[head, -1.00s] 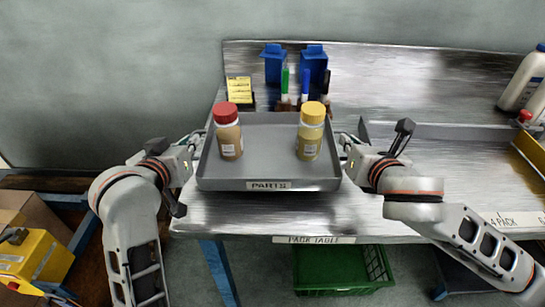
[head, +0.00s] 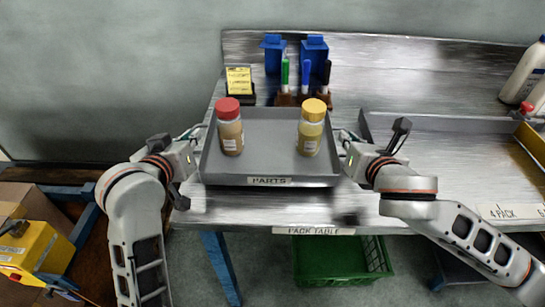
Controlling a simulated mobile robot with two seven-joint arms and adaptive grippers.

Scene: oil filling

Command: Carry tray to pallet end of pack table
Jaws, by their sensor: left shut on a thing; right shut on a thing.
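A grey tray labelled PARTS (head: 270,170) is held level between my two grippers at the left end of the pack table (head: 300,210). Two jars stand upright in it: one with a red lid (head: 230,128) on the left, one with a yellow lid (head: 311,128) on the right. My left gripper (head: 199,140) is shut on the tray's left side. My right gripper (head: 343,143) is shut on its right side. The fingertips are small and partly hidden at the rims. I cannot tell exactly how far the tray is above the table top.
Behind the tray stand blue bins (head: 313,55), upright markers (head: 306,78) and a yellow note pad (head: 239,82). Another grey tray (head: 450,124) lies to the right, with white bottles (head: 524,72) beyond. A green crate (head: 342,262) sits below; a yellow case (head: 30,248) is lower left.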

